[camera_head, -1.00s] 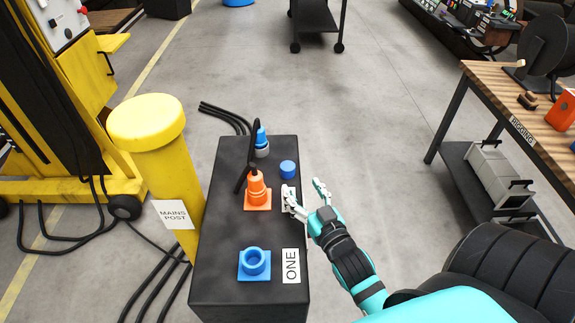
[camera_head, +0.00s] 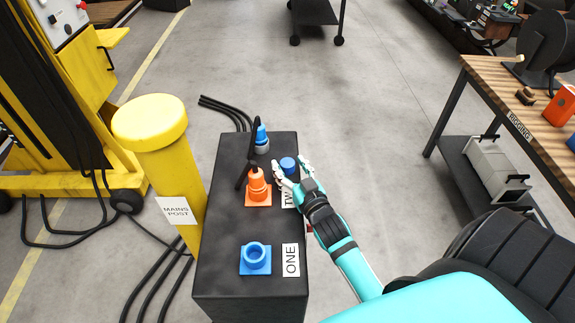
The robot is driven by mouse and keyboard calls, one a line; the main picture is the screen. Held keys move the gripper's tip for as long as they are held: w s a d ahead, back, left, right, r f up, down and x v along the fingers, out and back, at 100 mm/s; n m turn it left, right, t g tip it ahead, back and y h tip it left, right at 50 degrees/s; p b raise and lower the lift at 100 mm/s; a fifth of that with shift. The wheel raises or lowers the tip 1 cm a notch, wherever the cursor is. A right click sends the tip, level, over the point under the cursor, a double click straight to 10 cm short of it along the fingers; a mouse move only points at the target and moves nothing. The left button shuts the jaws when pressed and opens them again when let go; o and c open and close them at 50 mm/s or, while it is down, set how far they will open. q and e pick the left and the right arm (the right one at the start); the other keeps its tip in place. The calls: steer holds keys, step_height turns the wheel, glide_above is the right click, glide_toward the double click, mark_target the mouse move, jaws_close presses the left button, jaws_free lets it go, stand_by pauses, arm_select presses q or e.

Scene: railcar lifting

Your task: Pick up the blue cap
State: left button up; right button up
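The blue cap (camera_head: 288,164) is a small round blue piece on the far right part of the black box top (camera_head: 222,225). My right gripper (camera_head: 291,168) reaches in from the lower right with its fingers spread, one on each side of the cap as seen from above. I cannot tell whether the fingers touch it. The cap's near side is partly hidden by the gripper. My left gripper is not in view.
An orange plug (camera_head: 257,187) and a blue-grey connector (camera_head: 262,140) with black cable stand left of the cap. A blue socket (camera_head: 255,256) sits nearer, beside a ONE label (camera_head: 290,260). The yellow mains post (camera_head: 160,150) rises at left.

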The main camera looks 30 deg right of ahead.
steer(key=c, duration=0.7)
